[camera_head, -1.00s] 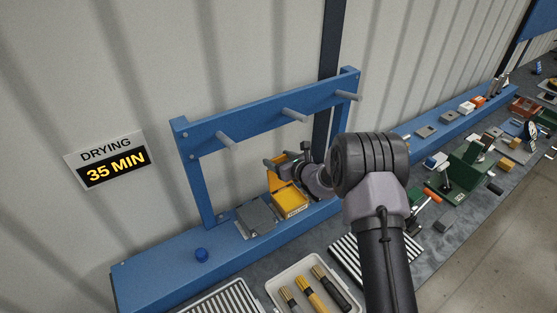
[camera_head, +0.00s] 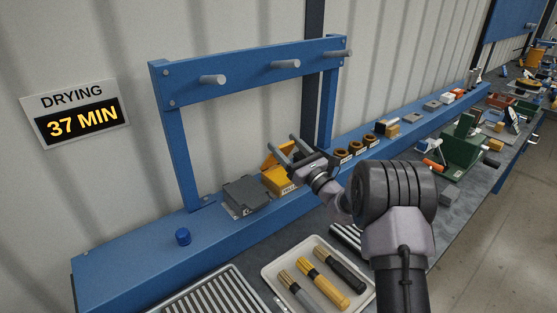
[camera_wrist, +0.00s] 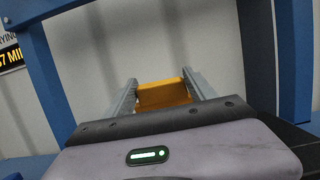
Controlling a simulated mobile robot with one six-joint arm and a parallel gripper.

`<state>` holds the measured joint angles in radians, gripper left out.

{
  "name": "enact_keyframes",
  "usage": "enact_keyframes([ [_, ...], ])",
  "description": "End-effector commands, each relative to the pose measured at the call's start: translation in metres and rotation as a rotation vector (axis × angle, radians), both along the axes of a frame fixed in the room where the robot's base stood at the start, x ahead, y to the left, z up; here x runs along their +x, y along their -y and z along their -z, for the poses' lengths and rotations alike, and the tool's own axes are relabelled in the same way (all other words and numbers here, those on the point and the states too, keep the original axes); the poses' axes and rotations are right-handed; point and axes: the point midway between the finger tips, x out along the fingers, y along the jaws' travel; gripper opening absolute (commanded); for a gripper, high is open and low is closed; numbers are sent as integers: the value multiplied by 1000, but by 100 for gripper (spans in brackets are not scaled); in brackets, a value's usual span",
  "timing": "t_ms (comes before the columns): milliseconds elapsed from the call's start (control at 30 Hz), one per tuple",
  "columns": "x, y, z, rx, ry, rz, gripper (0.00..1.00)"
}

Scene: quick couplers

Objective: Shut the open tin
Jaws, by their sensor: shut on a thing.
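The yellow tin (camera_head: 277,183) stands on the blue shelf with its orange-yellow lid (camera_head: 270,158) raised. My gripper (camera_head: 291,150) is at the lid, its two fingers on either side of it. In the wrist view the lid (camera_wrist: 163,94) spans the space between the fingers (camera_wrist: 160,90), and my gripper is shut on it. The tin's inside is hidden from both views. A grey tin (camera_head: 247,194) beside it on the left looks shut.
A blue frame with pegs (camera_head: 225,88) rises behind and above the tins. Brown rings (camera_head: 354,149) stand to the right. A white tray (camera_head: 270,272) with brushes lies in front.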

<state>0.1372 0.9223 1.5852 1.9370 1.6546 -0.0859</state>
Motion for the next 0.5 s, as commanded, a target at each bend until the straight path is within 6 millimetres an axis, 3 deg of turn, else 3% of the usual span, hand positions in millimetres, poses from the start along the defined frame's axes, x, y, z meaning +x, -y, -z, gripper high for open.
enact_keyframes([
  [33,-5,2,12,-5,-10,0,0],
  [500,-35,22,52,-9,-18,-2,0],
])
